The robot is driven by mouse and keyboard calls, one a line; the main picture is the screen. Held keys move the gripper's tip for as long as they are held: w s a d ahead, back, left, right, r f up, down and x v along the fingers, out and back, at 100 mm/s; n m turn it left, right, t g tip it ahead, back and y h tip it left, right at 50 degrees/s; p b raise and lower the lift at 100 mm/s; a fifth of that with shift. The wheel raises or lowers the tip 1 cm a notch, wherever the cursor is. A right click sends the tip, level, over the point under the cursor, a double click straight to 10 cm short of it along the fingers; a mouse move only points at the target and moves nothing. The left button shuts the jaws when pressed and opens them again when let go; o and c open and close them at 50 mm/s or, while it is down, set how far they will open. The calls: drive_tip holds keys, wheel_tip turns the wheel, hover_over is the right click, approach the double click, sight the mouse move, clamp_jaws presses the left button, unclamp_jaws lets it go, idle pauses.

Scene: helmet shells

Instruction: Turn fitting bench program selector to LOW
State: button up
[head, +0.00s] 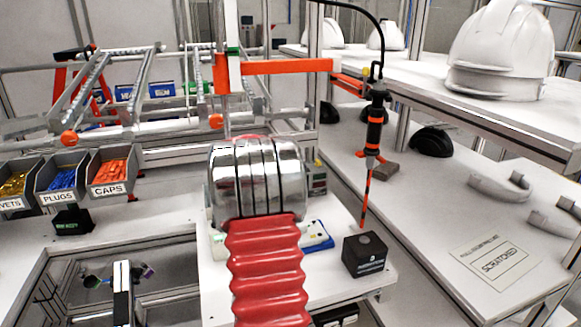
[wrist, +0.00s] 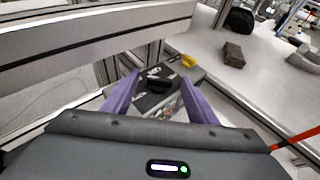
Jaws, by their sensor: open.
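In the wrist view, my gripper (wrist: 158,90) shows two purple fingers, apart with nothing held between them. Beyond and between the fingers is a dark grey box (wrist: 155,92) with white lettering too small to read. A yellow knob-like part (wrist: 188,60) stands at its far right edge, just beyond the right fingertip. This looks like the program selector, but its setting cannot be read. In the head view my own arm covers the gripper and most of this box; a dark edge of it (head: 318,180) shows right of the arm.
A black box with a round top (head: 364,254) stands on the white bench, near a hanging orange-and-black screwdriver (head: 375,135). A blue-and-white item (head: 317,236) lies beside my arm. Bins (head: 110,172) stand left. White helmets (head: 500,50) sit on the right shelf.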

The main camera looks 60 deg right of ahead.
drive_tip(key=shift+d+f, duration=0.1)
drive_tip(key=shift+d, duration=0.15)
drive_tip(key=shift+c, duration=0.4)
drive_tip(key=c, duration=1)
drive_tip(key=shift+w, duration=0.1)
drive_tip(key=shift+w+m+g, duration=0.1)
drive_tip(key=shift+m+g, duration=0.7)
drive_tip(key=shift+g, duration=0.2)
drive_tip(key=o, duration=1.1)
